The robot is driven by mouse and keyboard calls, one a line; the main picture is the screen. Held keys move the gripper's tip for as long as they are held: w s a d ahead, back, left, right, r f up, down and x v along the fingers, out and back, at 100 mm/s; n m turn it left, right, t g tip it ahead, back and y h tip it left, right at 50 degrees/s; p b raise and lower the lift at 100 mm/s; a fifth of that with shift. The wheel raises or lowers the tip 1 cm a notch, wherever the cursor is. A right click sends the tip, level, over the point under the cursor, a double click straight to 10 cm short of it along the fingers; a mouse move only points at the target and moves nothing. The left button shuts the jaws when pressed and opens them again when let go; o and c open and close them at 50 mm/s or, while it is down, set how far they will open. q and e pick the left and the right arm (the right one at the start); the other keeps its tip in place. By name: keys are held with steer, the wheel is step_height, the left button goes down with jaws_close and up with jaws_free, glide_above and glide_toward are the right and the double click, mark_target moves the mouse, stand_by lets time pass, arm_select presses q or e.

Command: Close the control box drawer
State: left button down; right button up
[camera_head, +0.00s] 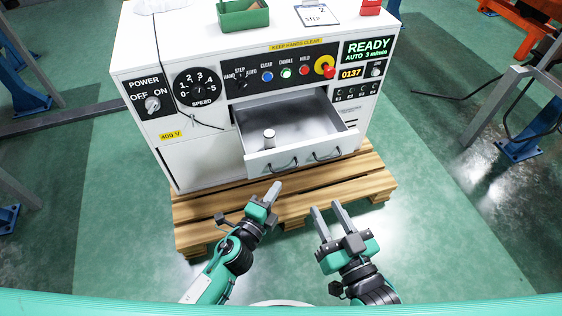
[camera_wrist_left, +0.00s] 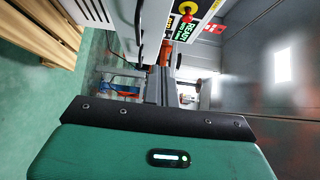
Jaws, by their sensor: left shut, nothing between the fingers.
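The white control box (camera_head: 200,155) stands on a wooden pallet. Its drawer (camera_head: 306,155) is pulled out at the front, with two dark handles on its face. A small pale cylinder (camera_head: 269,136) stands inside the drawer. My left gripper (camera_head: 272,190) is shut and empty, in front of and below the left part of the drawer face, apart from it. My right gripper (camera_head: 327,208) has its two fingers apart and is empty, below the drawer's right part. In the left wrist view, the box's panel with the red knob (camera_wrist_left: 187,9) shows at the top, turned sideways.
The wooden pallet (camera_head: 205,208) sticks out in front of the box. A green bin (camera_head: 243,16) and a clipboard (camera_head: 315,15) lie on top of the box. Blue stands (camera_head: 522,146) are at the sides.

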mark_target(287, 152)
arm_select(q)
steer(key=shift+w+d, duration=0.3)
steer(key=shift+w, duration=1.35)
steer(key=shift+w+d, duration=0.35)
steer(key=shift+w, duration=1.3)
steer(key=shift+w+d, duration=0.3)
steer(key=shift+w, duration=1.35)
steer(key=shift+w, duration=0.1)
